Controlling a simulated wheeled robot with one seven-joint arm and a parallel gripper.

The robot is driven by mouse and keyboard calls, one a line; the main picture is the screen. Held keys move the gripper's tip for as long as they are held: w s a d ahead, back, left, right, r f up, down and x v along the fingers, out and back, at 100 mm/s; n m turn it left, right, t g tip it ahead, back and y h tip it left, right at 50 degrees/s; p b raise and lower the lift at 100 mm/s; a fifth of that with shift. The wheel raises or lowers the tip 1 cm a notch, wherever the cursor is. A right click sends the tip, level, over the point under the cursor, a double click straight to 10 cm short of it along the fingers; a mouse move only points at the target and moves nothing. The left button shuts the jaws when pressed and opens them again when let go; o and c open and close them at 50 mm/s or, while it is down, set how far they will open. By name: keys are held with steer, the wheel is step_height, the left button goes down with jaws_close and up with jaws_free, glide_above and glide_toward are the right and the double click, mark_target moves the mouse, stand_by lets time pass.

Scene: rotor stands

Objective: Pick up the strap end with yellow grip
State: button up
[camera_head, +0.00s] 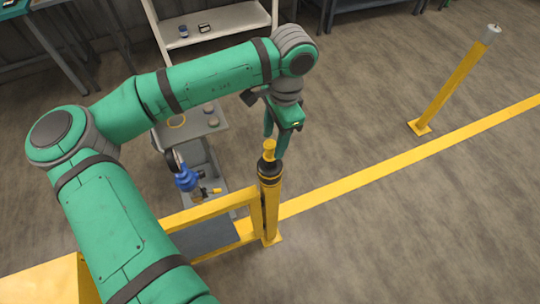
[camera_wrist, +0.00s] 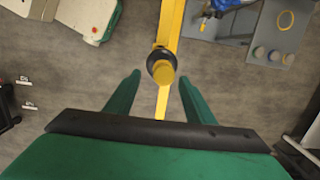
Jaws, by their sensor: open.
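The strap end with the yellow grip (camera_head: 269,150) stands upright on top of a yellow post (camera_head: 271,212), with a black part below the grip. In the wrist view the round yellow grip (camera_wrist: 163,73) shows from above, just beyond and between my fingertips. In the wrist view both green fingers of my gripper (camera_wrist: 160,75) are spread apart, with the grip near the middle of the gap.
A yellow rail (camera_head: 210,210) joins the post at left. A grey stand (camera_head: 200,135) with small round parts and a blue device (camera_head: 187,178) is behind the rail. A second yellow post (camera_head: 455,85) stands at far right. A white shelf (camera_head: 215,45) is at the back.

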mark_target(270, 156)
steer(key=f, duration=0.6)
steer(key=a+f, duration=0.1)
steer(key=f, duration=0.2)
steer(key=shift+w+f, duration=0.1)
steer(key=c, duration=1.2)
steer(key=shift+c, duration=0.2)
